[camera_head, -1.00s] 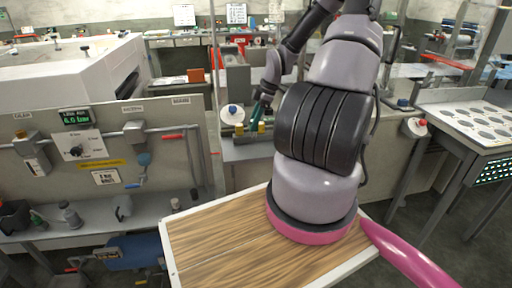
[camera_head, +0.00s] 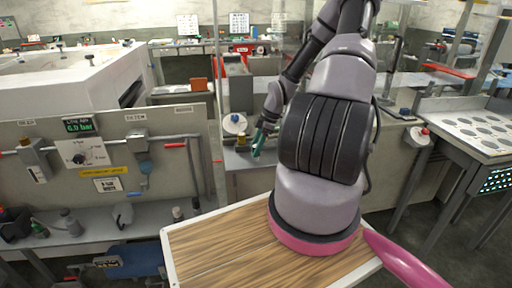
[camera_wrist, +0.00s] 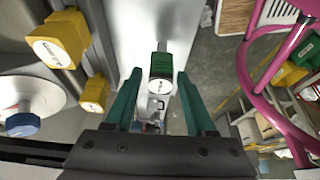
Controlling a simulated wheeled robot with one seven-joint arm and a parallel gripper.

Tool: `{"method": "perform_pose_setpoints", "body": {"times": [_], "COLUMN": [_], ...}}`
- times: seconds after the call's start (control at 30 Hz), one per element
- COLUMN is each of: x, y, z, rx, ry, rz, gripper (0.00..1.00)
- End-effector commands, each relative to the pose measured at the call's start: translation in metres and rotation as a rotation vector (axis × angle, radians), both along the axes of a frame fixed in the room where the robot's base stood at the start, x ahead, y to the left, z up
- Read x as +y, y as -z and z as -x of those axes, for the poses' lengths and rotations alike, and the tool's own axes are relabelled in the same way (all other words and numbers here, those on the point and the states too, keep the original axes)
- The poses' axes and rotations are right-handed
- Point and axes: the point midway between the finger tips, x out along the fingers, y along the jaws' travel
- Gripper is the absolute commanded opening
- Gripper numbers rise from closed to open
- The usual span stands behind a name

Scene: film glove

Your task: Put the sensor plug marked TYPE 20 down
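My gripper (camera_head: 259,141) is at the end of my arm, low over the grey bench behind the wooden board. In the wrist view its two green fingers (camera_wrist: 159,75) stand apart. A green block with a round white face (camera_wrist: 161,66) shows between the fingertips, with a narrow gap on each side. The mark on its face is too small to read, and what supports it is hidden. Two yellow plugs with pale labels, a larger one (camera_wrist: 60,40) and a smaller one (camera_wrist: 95,94), sit left of the fingers. I cannot read TYPE 20 on any of them.
A white disc with a blue knob (camera_wrist: 24,105) is left of the gripper. A wooden board with a white rim (camera_head: 215,248) lies in front. A panel with a gauge (camera_head: 84,153) stands left. A pink tube (camera_wrist: 250,70) curves at right in the wrist view.

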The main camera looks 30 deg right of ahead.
Motion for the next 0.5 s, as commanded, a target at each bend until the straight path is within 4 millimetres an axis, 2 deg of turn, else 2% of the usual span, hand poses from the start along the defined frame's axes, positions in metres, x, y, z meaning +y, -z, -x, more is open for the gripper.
{"method": "perform_pose_setpoints", "body": {"times": [0.33, 0.5], "x": [0.000, -0.007], "y": [-0.002, -0.019], "z": [0.000, 0.001], "rx": [0.000, -0.003], "ry": [0.001, 0.003], "rz": [0.000, 0.002], "gripper": [0.63, 0.63]}}
